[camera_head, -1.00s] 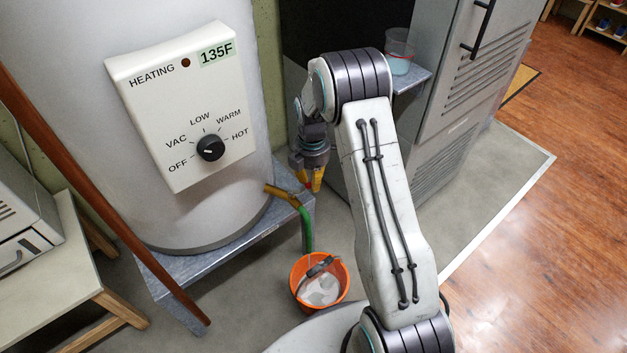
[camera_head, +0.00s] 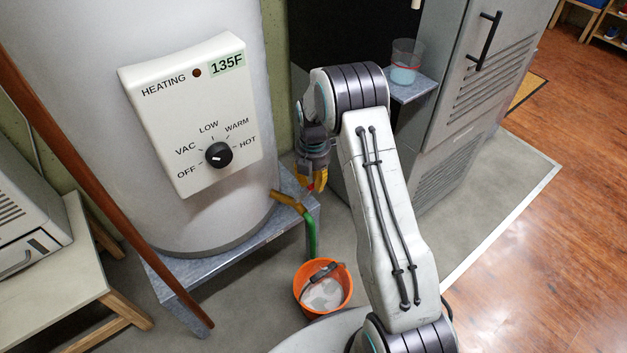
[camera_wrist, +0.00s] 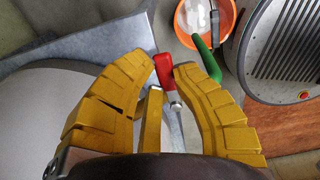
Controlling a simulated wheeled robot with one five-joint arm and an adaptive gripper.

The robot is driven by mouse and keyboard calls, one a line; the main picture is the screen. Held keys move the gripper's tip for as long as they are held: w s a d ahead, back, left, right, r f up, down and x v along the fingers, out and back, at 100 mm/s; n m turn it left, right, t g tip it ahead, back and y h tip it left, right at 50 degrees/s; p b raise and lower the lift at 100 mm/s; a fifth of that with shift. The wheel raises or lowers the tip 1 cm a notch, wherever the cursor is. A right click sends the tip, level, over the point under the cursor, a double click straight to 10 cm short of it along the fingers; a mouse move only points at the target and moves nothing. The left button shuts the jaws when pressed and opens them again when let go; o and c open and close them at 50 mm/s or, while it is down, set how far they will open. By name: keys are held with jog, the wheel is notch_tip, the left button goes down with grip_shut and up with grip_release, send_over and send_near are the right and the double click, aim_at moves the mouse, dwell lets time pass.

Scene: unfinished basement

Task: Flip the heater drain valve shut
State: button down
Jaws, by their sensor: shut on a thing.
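The heater (camera_head: 90,110) is a large pale tank with a control panel on its front. Its drain valve (camera_head: 287,202) is a brass spout low on the right side, with a green hose (camera_head: 311,238) hanging from it. In the wrist view the valve's red handle (camera_wrist: 167,72) sits between the yellow fingertips of my gripper (camera_wrist: 168,70), which is shut on it. In the head view my gripper (camera_head: 313,186) is beside the spout, and the handle is mostly hidden by the fingers. The green hose also shows in the wrist view (camera_wrist: 207,58).
An orange bucket (camera_head: 345,290) stands on the floor below the hose. The heater rests on a grey metal stand (camera_head: 215,257). A brown pole (camera_head: 100,195) leans at left. A grey cabinet (camera_head: 480,90) and a shelf with a clear container (camera_head: 405,63) stand at right.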

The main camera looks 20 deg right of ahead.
aim_at(313, 183)
jog(key=shift+s+f, duration=0.15)
jog(key=shift+f, duration=0.1)
jog(key=c, duration=0.9)
grip_release()
jog(key=shift+r, duration=0.1)
jog(key=shift+c, duration=0.2)
jog(key=shift+w+r, duration=0.15)
jog(key=shift+w, duration=0.05)
notch_tip(313, 183, up, 12)
